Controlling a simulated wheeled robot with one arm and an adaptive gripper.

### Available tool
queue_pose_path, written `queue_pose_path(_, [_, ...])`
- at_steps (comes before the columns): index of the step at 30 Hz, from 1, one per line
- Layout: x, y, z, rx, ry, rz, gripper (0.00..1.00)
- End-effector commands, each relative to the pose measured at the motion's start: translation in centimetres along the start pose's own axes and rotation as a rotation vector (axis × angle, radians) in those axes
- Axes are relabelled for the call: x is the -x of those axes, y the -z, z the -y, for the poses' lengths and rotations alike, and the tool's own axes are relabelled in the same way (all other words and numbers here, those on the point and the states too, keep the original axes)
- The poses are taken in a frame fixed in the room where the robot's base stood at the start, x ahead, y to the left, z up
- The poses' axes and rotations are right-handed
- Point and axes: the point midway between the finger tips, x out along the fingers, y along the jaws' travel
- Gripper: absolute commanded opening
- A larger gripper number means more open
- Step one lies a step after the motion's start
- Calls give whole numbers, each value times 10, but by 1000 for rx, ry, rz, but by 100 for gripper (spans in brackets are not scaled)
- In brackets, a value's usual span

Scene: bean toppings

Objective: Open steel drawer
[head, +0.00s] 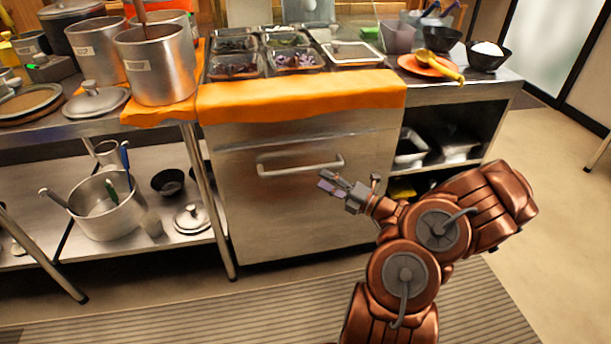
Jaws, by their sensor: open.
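The steel drawer (300,215) is the brushed metal front of the counter unit in the middle of the head view. It is closed, flush with the unit. Its horizontal bar handle (300,168) runs across its upper part. My gripper (329,185) is just in front of the handle's right end and slightly below it in the picture. The gripper is open and holds nothing. I cannot tell whether its fingertips touch the handle. My copper-coloured arm comes in from the lower right and covers the drawer's lower right part.
An orange cloth (300,97) hangs over the counter edge above the drawer. Topping trays (233,67) stand behind it. Steel pots (158,65) stand on the left table, which has a leg (211,200) beside the drawer. Open shelves (440,140) lie to the right.

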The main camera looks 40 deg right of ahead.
Motion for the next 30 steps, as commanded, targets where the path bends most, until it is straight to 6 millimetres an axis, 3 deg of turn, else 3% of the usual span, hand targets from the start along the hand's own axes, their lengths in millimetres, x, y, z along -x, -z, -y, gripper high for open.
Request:
queue_pose_path(5, [-5,-3,5,-14,2,13,43])
queue_pose_path(21, [-68,-2,5,-13,1,10,43])
queue_pose_path(30, [-75,-3,4,-12,2,11,43])
